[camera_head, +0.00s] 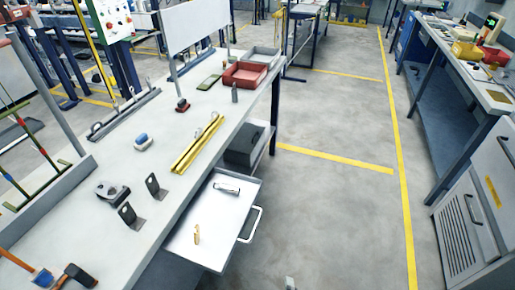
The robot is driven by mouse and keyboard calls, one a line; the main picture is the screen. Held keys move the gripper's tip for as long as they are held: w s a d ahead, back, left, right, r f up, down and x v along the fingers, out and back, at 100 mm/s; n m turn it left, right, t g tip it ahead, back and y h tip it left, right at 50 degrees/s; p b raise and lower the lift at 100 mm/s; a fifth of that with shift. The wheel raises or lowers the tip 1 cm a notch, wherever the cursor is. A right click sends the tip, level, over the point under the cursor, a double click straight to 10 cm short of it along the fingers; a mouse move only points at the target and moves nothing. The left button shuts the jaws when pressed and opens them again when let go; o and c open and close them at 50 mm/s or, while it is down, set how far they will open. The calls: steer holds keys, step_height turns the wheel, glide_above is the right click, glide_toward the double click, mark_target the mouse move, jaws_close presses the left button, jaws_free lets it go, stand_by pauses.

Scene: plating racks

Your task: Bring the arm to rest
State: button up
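My arm and my gripper cannot be made out in the head view. A small pale piece (290,283) shows at the bottom edge, over the floor; it is too small to tell what it is. The long grey workbench (165,170) runs from the lower left to the upper middle. An open drawer (215,225) sticks out from its right side, holding a small silver piece (227,188) and a small tan piece (197,235).
On the bench are black brackets (156,187), a yellow rail (198,145), a red tray (245,75) and a blue-and-white item (143,141). A hammer (75,275) lies at the near left. A grey cabinet (470,235) stands right. The floor (335,210) between is clear.

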steer(key=s+d+m+y, duration=0.1)
steer(key=s+d+m, duration=0.15)
steer(key=s, duration=0.35)
steer(key=s+d+m+y, duration=0.1)
steer(key=s+d+m, duration=0.1)
steer(key=s+d, duration=0.25)
steer(key=s+d+r+m+t+h, duration=0.1)
steer(key=s+d+r+m, duration=0.1)
steer(key=s+r+m, duration=0.2)
steer(key=s+d+r+m+t+h, duration=0.1)
steer(key=s+d+r+m+t, duration=0.1)
steer(key=s+r+m, duration=0.2)
steer(key=s+r, duration=0.3)
steer(key=s, duration=0.2)
steer(key=shift+s+d+r, duration=0.15)
steer(key=shift+d, duration=0.1)
steer(key=shift+m, duration=0.25)
stand_by(0.5)
